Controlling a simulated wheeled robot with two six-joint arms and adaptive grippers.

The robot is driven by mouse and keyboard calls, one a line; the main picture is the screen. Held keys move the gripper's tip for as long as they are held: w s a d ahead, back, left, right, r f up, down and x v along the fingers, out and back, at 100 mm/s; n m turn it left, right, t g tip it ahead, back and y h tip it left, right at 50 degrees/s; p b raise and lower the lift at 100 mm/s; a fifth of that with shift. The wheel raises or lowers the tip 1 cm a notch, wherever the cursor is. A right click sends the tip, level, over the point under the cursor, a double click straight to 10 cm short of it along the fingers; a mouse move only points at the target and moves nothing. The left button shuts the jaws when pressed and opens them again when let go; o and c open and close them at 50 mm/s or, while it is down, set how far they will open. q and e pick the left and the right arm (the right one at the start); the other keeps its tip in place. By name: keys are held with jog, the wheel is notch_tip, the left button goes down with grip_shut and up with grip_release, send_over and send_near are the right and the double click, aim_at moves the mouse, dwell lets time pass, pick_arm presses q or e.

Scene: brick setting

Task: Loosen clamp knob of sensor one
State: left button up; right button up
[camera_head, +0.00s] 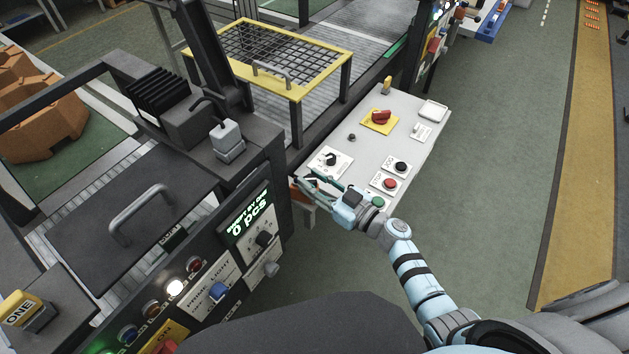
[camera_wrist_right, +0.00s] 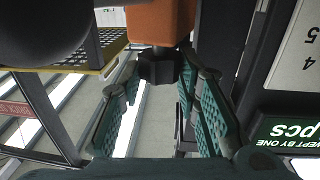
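An orange block (camera_wrist_right: 160,22) hangs at the top middle of the right wrist view, with a dark, ribbed knob (camera_wrist_right: 158,66) on its underside. My right gripper (camera_wrist_right: 157,88) is open, its green-padded fingers on either side of the knob's line, with a gap visible to the left finger; contact on the right side cannot be told. In the head view my right gripper (camera_head: 312,184) is beside the small orange block (camera_head: 300,191) at the machine's corner; the knob is not clear there. A yellow piece marked ONE (camera_head: 20,308) sits at the lower left. My left gripper is not in view.
The machine's panel (camera_head: 210,285) with knobs, buttons and a display lies left of my right arm. A pale control board (camera_head: 430,143) with switches is behind the gripper. A yellow-framed mesh guard (camera_head: 345,58) stands farther back. Green floor at right is clear.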

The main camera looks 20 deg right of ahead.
jog(key=shift+c, duration=0.9)
jog(key=shift+n+g+y, duration=0.3)
jog(key=shift+y, duration=0.1)
jog(key=shift+w+d+f+n+g+y+b, duration=0.1)
jog(key=shift+n+g+y+b, duration=0.15)
jog(key=shift+n+g+y, duration=0.25)
jog(key=shift+w+d+f+n+g+y+b, duration=0.1)
jog(key=shift+n+g+y+b, duration=0.1)
jog(key=shift+n+g+y, duration=0.3)
jog(key=n+g+y+b, duration=0.1)
jog(key=n+g+b, duration=0.1)
jog(key=g+b, duration=0.1)
jog(key=n+g+y+b, duration=0.2)
jog(key=b, duration=0.3)
jog(key=n+g+y+b, duration=0.1)
jog(key=n+g+b, duration=0.1)
jog(key=g+b, duration=0.1)
jog(key=shift+w+d+f+g+y+b, duration=0.15)
jog(key=shift+w+g+y+b, duration=0.15)
jog(key=shift+y+b, duration=0.1)
jog(key=shift+r+n+g+b, duration=0.25)
jog(key=shift+n+g+b, duration=0.3)
jog(key=shift+b, duration=0.2)
jog(key=o, duration=1.2)
